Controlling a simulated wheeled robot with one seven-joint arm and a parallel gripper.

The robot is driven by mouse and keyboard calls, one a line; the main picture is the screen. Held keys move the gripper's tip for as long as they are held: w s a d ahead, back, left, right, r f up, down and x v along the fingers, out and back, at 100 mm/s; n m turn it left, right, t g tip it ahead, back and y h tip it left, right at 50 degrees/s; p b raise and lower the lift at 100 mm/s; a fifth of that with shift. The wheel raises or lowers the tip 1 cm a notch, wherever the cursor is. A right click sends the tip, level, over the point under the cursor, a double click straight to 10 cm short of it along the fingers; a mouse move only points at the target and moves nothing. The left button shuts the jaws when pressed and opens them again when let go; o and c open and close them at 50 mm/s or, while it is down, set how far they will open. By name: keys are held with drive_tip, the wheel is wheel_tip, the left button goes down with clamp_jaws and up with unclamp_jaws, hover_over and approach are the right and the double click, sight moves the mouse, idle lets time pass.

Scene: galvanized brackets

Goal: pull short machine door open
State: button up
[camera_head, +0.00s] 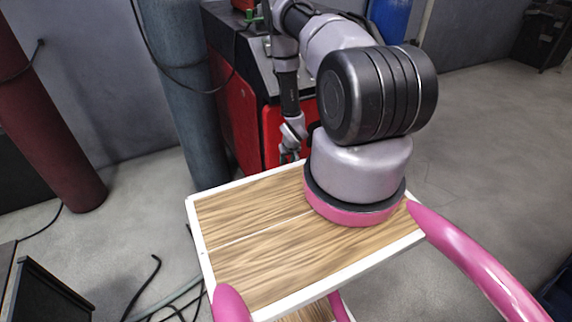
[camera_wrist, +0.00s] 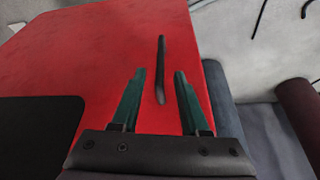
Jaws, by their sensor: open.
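The short machine has a red door (camera_head: 283,130) in the head view, below its dark top and behind the wooden board. The door (camera_wrist: 75,60) fills much of the wrist view. A thin dark bar handle (camera_wrist: 161,55) stands on it, near its right edge. My gripper (camera_wrist: 159,75) is open, with one green finger on each side of the handle in the picture. I see gaps between the handle and both fingers, but I cannot tell how deep it lies between them. In the head view my gripper (camera_head: 289,156) is small and hides the handle area.
A grey-blue cylinder (camera_head: 182,90) stands close to the machine's left side, and a dark red cylinder (camera_head: 45,110) further left. The wooden board (camera_head: 255,250) with a white rim lies in front.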

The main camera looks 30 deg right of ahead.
sight(286, 163)
drive_tip(key=shift+x, duration=1.8)
drive_tip(key=shift+s, duration=0.1)
clamp_jaws()
